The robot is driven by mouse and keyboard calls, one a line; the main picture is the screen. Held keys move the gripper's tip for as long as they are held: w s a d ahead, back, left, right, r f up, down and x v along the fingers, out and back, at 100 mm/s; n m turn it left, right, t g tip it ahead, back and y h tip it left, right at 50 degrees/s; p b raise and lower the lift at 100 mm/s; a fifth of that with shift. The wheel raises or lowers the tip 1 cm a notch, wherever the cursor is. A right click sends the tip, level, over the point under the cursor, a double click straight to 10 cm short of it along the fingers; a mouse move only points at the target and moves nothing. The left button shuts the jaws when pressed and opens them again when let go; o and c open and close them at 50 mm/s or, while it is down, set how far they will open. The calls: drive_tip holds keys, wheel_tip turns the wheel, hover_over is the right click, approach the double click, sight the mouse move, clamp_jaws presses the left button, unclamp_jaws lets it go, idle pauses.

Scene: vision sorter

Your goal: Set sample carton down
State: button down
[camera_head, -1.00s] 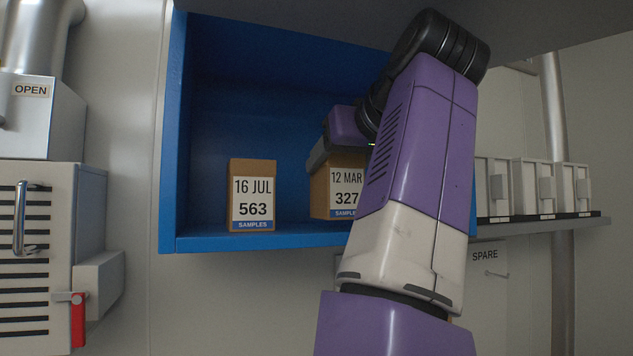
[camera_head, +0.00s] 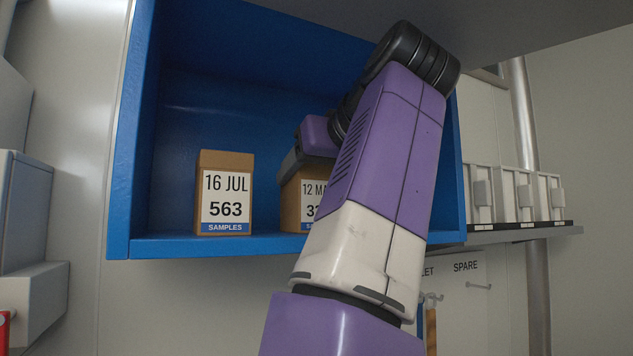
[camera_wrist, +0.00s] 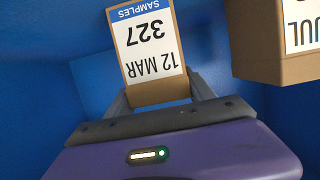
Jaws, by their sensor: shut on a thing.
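The sample carton (camera_head: 289,206) is brown with a white label reading 12 MAR, 327, SAMPLES. In the head view it is inside the blue shelf box (camera_head: 190,246), partly hidden behind my arm. In the wrist view the fingers of my gripper (camera_wrist: 160,97) are shut on the carton (camera_wrist: 148,47), one on each side. In the head view the carton's base is at or very near the shelf floor; I cannot tell whether it touches.
A second carton (camera_head: 225,190) labelled 16 JUL, 563 stands to the left on the shelf, with a narrow gap between; it also shows in the wrist view (camera_wrist: 275,50). White bins (camera_head: 510,195) sit on a grey shelf at right. Free shelf floor lies left of the 16 JUL carton.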

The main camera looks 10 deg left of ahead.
drive_tip(key=shift+s+r, duration=0.1)
drive_tip(key=shift+r, duration=0.05)
drive_tip(key=shift+c, duration=1.8)
unclamp_jaws()
drive_tip(key=shift+f, duration=0.2)
drive_tip(key=shift+r, duration=0.1)
drive_tip(key=b+v, duration=0.3)
drive_tip(key=v, duration=0.9)
drive_tip(key=shift+b, duration=0.35)
drive_tip(key=shift+d+r, duration=0.1)
